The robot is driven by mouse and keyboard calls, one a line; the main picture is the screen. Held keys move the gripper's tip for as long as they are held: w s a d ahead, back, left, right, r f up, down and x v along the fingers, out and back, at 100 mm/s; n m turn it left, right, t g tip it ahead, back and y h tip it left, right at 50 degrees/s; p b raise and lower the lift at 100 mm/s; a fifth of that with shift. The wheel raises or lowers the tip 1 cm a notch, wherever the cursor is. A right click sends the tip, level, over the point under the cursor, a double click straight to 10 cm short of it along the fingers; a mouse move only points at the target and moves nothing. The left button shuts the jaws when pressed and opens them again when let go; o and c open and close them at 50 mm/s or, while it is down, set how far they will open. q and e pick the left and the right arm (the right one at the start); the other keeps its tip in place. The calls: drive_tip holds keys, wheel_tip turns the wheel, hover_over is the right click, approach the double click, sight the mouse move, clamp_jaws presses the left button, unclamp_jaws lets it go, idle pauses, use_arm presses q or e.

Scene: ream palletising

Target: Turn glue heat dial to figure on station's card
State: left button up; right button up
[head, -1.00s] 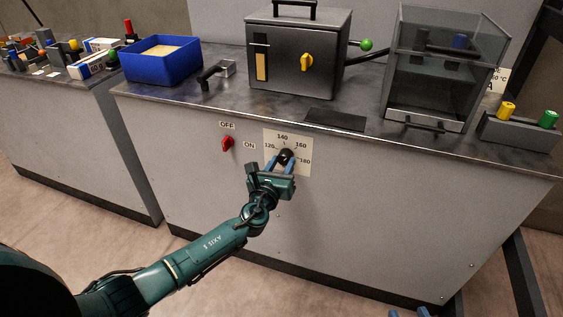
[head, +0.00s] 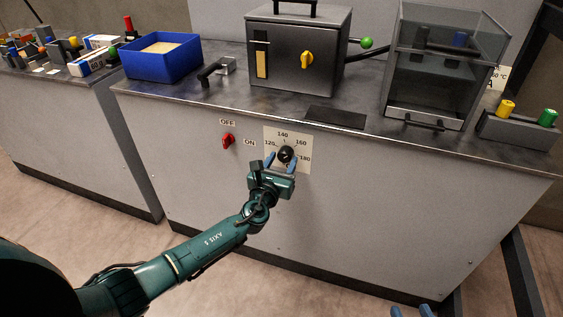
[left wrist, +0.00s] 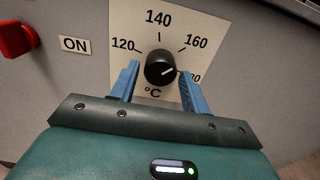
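The black heat dial (head: 285,154) sits on a pale scale plate (head: 303,165) on the station's front. In the left wrist view the dial (left wrist: 160,66) has a light pointer mark toward the right, near the 180 tick. My left gripper (head: 279,163) is open, its blue fingers on either side of the dial with gaps; it also shows in the left wrist view (left wrist: 160,72), where one finger partly covers the 180 label. A card (head: 497,77) stands behind the glass box; its figure is partly hidden and unreadable. My right gripper (head: 410,311) shows only two spread fingertips at the bottom edge.
A red switch (head: 228,140) with OFF and ON labels is left of the dial. On the worktop are a blue bin (head: 162,60), a dark box with a yellow knob (head: 307,61), a glass box (head: 440,70) and a block with yellow and green knobs (head: 520,130).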

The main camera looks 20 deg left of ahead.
use_arm(q)
drive_tip(key=shift+o, duration=1)
use_arm(e)
drive_tip(key=shift+w, duration=0.1)
drive_tip(key=shift+r, duration=0.1)
use_arm(q)
drive_tip(key=shift+s, duration=0.2)
drive_tip(key=s+p, duration=0.2)
drive_tip(key=s, duration=1)
drive_tip(key=shift+s+a, duration=0.25)
drive_tip(key=shift+s, duration=0.15)
use_arm(e)
drive_tip(key=r, duration=0.1)
drive_tip(key=d+r, duration=0.1)
drive_tip(key=shift+s+r+m+t, duration=0.3)
drive_tip(key=shift+m, duration=0.1)
drive_tip(key=shift+f, duration=0.1)
